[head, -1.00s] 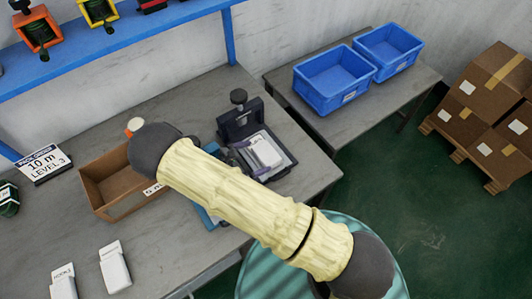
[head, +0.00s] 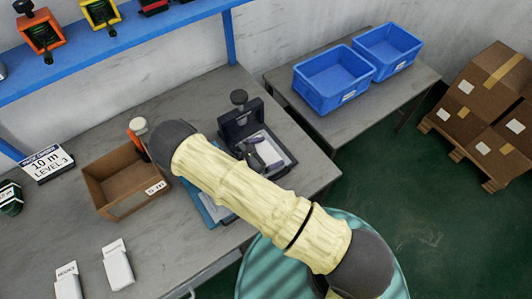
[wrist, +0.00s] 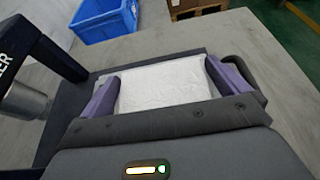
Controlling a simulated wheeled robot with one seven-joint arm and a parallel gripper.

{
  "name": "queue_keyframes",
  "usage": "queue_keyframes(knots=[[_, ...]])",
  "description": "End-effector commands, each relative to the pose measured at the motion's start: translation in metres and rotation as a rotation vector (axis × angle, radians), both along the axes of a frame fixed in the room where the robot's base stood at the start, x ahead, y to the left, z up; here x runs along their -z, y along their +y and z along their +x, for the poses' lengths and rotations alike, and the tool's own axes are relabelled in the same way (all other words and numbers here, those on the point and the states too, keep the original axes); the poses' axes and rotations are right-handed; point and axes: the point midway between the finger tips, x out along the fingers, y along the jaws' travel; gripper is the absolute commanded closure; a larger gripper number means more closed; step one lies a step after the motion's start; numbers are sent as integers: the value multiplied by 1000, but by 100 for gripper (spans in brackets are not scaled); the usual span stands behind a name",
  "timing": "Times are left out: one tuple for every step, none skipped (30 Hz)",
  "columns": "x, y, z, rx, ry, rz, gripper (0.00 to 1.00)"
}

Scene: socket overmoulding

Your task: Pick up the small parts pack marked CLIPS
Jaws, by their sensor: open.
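A white pack (wrist: 165,86) lies flat in a dark tray-like fixture (head: 284,172) near the right end of the bench. I can read no marking on it from here. My gripper (head: 260,153) is over this fixture, with purple fingers. In the wrist view my gripper (wrist: 168,92) is open, with one finger on each side of the white pack. Whether the fingers touch it I cannot tell. Two more white packs stand at the front left: one (head: 67,281) seems marked HOOKS, the other (head: 117,265) has a label too small to read.
A dark clamp-like upright (head: 240,119) rises at the back of the fixture. An open cardboard box (head: 112,190) and an orange-and-white item (head: 138,126) are left of my arm. Blue crates (head: 330,78) stand on a side table. A blue shelf (head: 130,40) overhangs the back.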

Motion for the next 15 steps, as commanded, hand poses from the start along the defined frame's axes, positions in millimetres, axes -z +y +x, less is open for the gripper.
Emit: queue_keyframes(knots=[[0,0,0,0,0,0,0],[0,0,0,0,0,0,0],[0,0,0,0,0,0,0],[0,0,0,0,0,0,0],[0,0,0,0,0,0,0],[0,0,0,0,0,0,0],[0,0,0,0,0,0,0],[0,0,0,0,0,0,0],[0,0,0,0,0,0,0],[0,0,0,0,0,0,0],[0,0,0,0,0,0,6],[0,0,0,0,0,0,14],[0,0,0,0,0,0,20],[0,0,0,0,0,0,26],[0,0,0,0,0,0,28]])
